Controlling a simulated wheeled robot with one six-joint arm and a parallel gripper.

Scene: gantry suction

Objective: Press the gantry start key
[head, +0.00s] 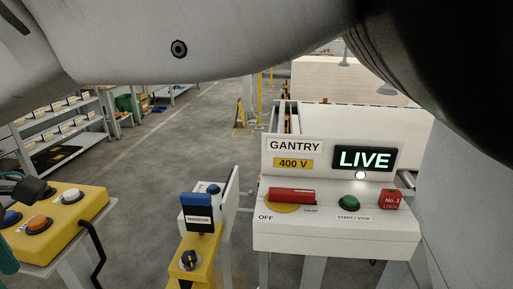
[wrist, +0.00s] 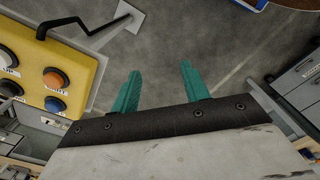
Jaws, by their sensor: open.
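The gantry console (head: 336,234) is a pale box at right in the head view, under a sign reading GANTRY and 400 V. A green round button (head: 349,202) labelled START / STOP sits on its top face. A lit LIVE display (head: 364,159) stands behind it, with a glowing white lamp (head: 361,175) below. My gripper (wrist: 160,69) is open and empty in the wrist view, its teal fingers apart over grey floor. A teal part shows at the left edge of the head view, far from the green button. The console is not seen in the wrist view.
A yellow button box (head: 66,221) stands at left, beside my fingers in the wrist view (wrist: 84,72). A yellow post (head: 199,262) stands between.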

